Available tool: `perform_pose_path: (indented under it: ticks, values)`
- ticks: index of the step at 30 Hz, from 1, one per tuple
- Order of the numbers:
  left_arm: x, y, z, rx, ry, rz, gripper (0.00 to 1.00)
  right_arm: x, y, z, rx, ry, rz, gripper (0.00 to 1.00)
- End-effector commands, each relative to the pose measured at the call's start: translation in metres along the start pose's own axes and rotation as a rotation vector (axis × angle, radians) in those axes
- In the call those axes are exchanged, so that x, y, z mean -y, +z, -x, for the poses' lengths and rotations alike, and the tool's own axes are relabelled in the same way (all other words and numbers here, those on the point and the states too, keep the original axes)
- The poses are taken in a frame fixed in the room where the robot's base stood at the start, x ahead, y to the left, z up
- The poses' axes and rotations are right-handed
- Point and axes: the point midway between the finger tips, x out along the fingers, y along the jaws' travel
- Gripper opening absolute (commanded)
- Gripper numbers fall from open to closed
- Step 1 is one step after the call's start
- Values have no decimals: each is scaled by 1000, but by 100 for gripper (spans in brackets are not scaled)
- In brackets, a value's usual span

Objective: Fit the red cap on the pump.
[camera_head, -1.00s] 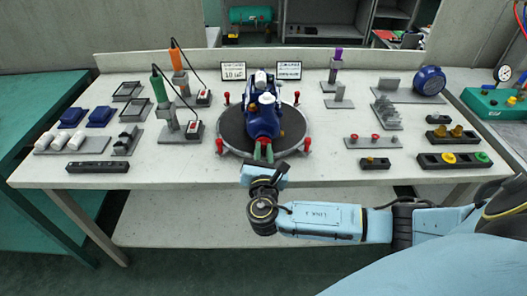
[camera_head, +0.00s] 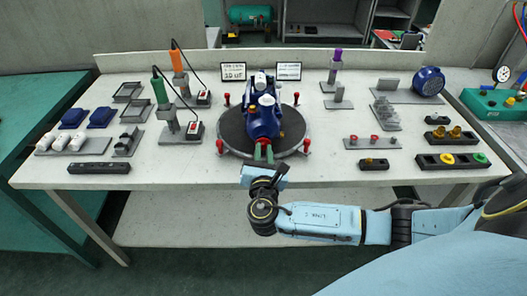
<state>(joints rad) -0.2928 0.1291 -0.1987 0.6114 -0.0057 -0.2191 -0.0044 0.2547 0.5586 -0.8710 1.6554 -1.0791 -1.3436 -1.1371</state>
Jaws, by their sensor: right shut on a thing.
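The blue pump (camera_head: 264,122) stands on a dark round turntable (camera_head: 232,141) in the middle of the table, with a white fitting on top. My right gripper (camera_head: 264,151) is at the pump's near end, its green fingers pointing away from me. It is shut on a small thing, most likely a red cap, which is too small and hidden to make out. Whether that thing touches the pump I cannot tell. Red caps (camera_head: 353,139) sit on a grey strip (camera_head: 364,146) to the right. My left gripper is not in view.
Red-topped posts (camera_head: 219,146) stand around the turntable. Two corded tools (camera_head: 161,96) stand to the left. A black block with yellow and green buttons (camera_head: 450,161) lies at the right. The table's front edge is clear beside my right arm.

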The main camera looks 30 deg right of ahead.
Motion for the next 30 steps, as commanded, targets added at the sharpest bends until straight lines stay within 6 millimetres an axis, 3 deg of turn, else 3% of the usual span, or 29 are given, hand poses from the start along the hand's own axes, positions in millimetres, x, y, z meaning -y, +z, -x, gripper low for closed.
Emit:
perform_pose_path:
  ticks: [30]
  values:
    - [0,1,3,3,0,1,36,0,0,-6,1,-1,0,0]
